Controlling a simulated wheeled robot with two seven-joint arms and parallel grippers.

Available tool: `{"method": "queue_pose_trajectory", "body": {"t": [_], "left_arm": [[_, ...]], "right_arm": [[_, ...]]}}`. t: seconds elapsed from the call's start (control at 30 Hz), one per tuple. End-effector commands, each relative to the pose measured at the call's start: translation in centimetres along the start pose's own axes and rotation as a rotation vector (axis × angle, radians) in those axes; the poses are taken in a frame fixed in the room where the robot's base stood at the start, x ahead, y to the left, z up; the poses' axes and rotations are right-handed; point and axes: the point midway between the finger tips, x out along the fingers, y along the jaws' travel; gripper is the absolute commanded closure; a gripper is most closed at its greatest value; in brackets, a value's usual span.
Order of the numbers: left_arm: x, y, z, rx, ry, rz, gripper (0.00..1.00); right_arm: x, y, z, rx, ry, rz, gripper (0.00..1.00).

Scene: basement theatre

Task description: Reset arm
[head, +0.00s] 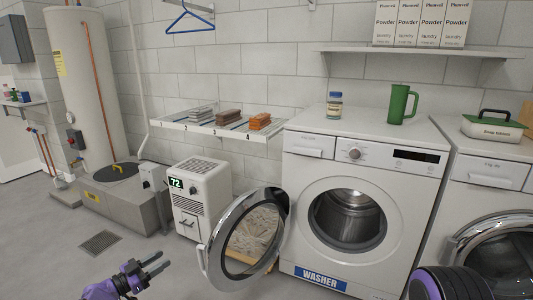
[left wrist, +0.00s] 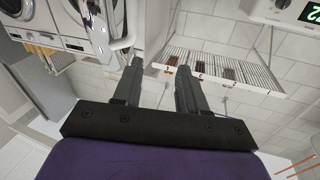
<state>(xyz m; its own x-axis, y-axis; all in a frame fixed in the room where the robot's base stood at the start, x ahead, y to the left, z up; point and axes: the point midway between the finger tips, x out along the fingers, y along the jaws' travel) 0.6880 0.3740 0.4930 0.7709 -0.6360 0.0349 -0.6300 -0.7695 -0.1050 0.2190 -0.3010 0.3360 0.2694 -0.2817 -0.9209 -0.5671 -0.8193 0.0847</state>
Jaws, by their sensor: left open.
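My left gripper (head: 152,268) is at the bottom left of the head view, low over the grey floor. Its two fingers are apart and nothing shows between them. In the left wrist view the open fingers (left wrist: 160,85) also stand apart and empty, with the wall shelf beyond them. A purple and black part of my other arm shows at the bottom right of the head view; its gripper is out of view. The washer (head: 350,205) has its round door (head: 245,240) swung open to the left, to the right of my left gripper.
A white dehumidifier-like unit (head: 202,195) with a "72" display stands behind the gripper. A wall shelf (head: 222,128) holds several stacks. A green mug (head: 400,103) and a jar (head: 334,105) stand on the washer. A floor drain (head: 100,242) lies left; floor around it is clear.

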Motion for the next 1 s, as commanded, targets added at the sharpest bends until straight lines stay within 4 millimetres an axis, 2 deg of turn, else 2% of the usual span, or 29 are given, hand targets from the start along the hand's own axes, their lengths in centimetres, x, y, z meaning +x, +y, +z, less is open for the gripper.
{"method": "queue_pose_trajectory", "body": {"t": [0.03,0.07,0.17,0.2,0.27,0.3,0.37,0.4,0.47,0.5,0.6,0.67,0.8,0.83,0.87,0.9,0.93,1.0], "left_arm": [[-2.7,-0.9,2.5,-0.032,-0.043,-0.154,0.58],[-4.7,-1.3,4.1,-0.054,-0.075,-0.254,0.58],[-11.5,0.0,9.6,-0.151,-0.222,-0.566,0.58],[-14.2,1.6,11.6,-0.197,-0.292,-0.671,0.58],[-18.0,4.7,14.0,-0.269,-0.403,-0.809,0.58],[-20.4,7.2,15.3,-0.318,-0.482,-0.885,0.58],[-23.5,11.4,16.7,-0.392,-0.599,-0.98,0.58],[-25.4,14.3,17.1,-0.437,-0.675,-1.03,0.58],[-27.8,18.5,17.3,-0.499,-0.782,-1.087,0.58],[-29.0,21.0,17.2,-0.536,-0.843,-1.117,0.58],[-31.6,26.7,16.1,-0.613,-0.982,-1.163,0.58],[-32.8,29.7,15.2,-0.652,-1.054,-1.178,0.58],[-34.5,35.9,12.0,-0.735,-1.182,-1.187,0.58],[-34.3,37.1,11.2,-0.753,-1.199,-1.17,0.58],[-32.9,37.8,10.7,-0.77,-1.185,-1.141,0.58],[-31.6,36.5,9.4,-0.764,-1.146,-1.14,0.58],[-31.9,36.5,7.7,-0.764,-1.153,-1.143,0.58],[-31.9,36.3,5.5,-0.764,-1.156,-1.144,0.58]], "right_arm": [[0.0,0.0,0.0,0.0,0.0,0.0,0.57],[0.0,0.0,0.0,0.0,0.0,0.0,0.57],[0.0,0.0,0.0,0.0,0.0,0.0,0.57],[0.0,0.0,0.0,0.0,0.0,0.0,0.57],[0.0,0.0,0.0,0.0,0.0,0.0,0.57],[0.0,0.0,0.0,0.0,0.0,0.0,0.57],[0.0,0.0,0.0,0.0,0.0,0.0,0.57],[0.0,0.0,0.0,0.0,0.0,0.0,0.57],[0.0,0.0,0.0,0.0,0.0,0.0,0.57],[0.0,0.0,0.0,0.0,0.0,0.0,0.57],[0.0,0.0,0.0,0.0,0.0,0.0,0.57],[0.0,0.0,0.0,0.0,0.0,0.0,0.57],[0.0,0.0,0.0,0.0,0.0,0.0,0.57],[0.0,0.0,0.0,0.0,0.0,0.0,0.57],[0.0,0.0,0.0,0.0,0.0,0.0,0.57],[-1.1,0.1,-0.4,0.0,-0.001,0.0,0.57],[-2.8,0.3,-1.1,-0.001,-0.001,0.0,0.57],[-4.9,0.4,-2.0,0.0,0.0,0.0,0.57]]}}
